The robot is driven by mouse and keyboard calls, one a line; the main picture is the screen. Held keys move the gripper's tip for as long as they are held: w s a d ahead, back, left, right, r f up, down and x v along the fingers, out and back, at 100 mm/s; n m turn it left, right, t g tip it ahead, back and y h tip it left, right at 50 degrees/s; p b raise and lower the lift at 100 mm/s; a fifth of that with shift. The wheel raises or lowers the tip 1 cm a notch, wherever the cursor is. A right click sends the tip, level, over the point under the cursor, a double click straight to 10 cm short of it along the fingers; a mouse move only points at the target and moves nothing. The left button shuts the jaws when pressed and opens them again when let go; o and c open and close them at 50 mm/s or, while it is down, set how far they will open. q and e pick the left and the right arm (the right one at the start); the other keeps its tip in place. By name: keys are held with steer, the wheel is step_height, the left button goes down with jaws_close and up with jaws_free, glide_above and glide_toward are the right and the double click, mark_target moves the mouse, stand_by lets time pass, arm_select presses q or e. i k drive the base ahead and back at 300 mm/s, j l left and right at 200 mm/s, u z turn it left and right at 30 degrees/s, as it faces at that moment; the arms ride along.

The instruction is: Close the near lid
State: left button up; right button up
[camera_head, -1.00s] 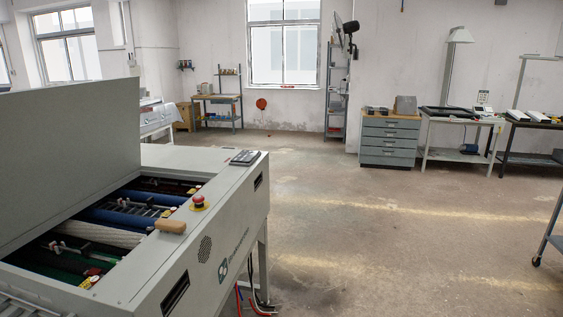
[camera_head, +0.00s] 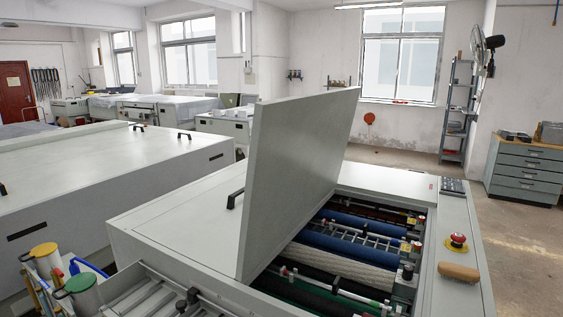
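The plate processor (camera_head: 461,228) stands in front of me, lower centre to right. Its lid (camera_head: 300,165) is a large pale grey panel standing raised and tilted. The open bay to its right shows blue rollers (camera_head: 350,235), a white roller (camera_head: 345,265) and green and dark rollers. A closed panel with a black handle (camera_head: 236,199) lies left of the raised lid. Neither of my grippers shows in this view.
A red emergency button (camera_head: 457,240) and a brown brush (camera_head: 459,271) sit on the processor's right rim. Another grey machine (camera_head: 95,180) stands to the left. Bottles with yellow and green caps (camera_head: 44,250) are at lower left. Open floor lies at right.

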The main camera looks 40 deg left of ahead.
mark_target(298, 143)
steer(key=k+j, duration=0.1)
steer(key=j, duration=0.35)
steer(key=k+j, duration=0.15)
steer(key=j, duration=0.3)
steer(key=k+j, duration=0.1)
steer(key=j, duration=0.3)
steer(key=k+j, duration=0.1)
steer(key=j, duration=0.35)
steer(key=k+j, duration=0.15)
steer(key=j, duration=0.3)
steer(key=k+j, duration=0.1)
steer(key=j, duration=0.35)
steer(key=k+j, duration=0.1)
